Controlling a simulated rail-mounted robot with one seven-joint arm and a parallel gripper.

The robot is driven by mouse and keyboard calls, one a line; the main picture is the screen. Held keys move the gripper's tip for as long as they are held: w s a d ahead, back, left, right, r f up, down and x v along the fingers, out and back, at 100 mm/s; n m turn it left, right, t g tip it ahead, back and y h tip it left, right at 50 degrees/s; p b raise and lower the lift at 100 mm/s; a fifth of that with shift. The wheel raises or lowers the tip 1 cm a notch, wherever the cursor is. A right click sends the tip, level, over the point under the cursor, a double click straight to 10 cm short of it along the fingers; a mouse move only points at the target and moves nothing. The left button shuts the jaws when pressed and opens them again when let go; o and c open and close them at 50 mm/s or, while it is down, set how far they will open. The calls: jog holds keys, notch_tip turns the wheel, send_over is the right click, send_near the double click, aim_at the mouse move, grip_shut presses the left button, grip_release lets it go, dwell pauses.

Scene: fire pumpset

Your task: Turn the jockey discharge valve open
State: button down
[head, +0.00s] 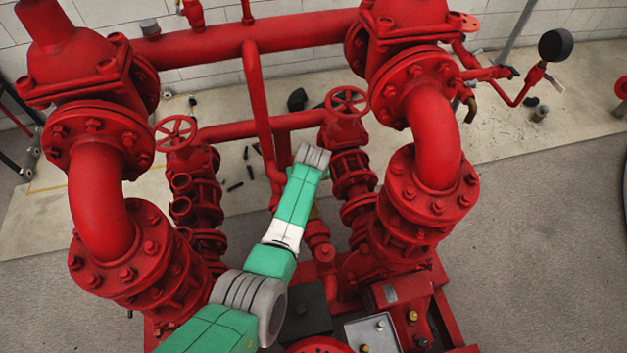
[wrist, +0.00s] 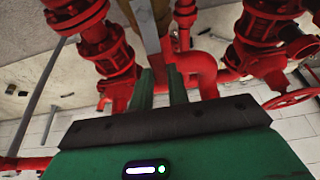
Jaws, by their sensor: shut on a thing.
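The bar runs up out of the top of the picture and looks like a valve lever, presumably that of the jockey discharge valve. The fingers and the bar are hidden there.
Red handwheels stand left (head: 176,132) and right (head: 347,102) of my wrist. Large flanged red elbows (head: 97,185) and (head: 432,135) flank the arm closely. A red header pipe (head: 230,40) crosses behind. A pressure gauge (head: 556,45) is at far right. Open floor lies beyond the right elbow.

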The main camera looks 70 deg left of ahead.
jog(key=shift+r, duration=0.1)
jog(key=c, duration=1.3)
grip_release()
jog(key=shift+c, duration=0.2)
jog(key=p+v, duration=0.4)
jog(key=v, duration=0.3)
jog(key=shift+d+r, duration=0.2)
jog(key=shift+r, duration=0.1)
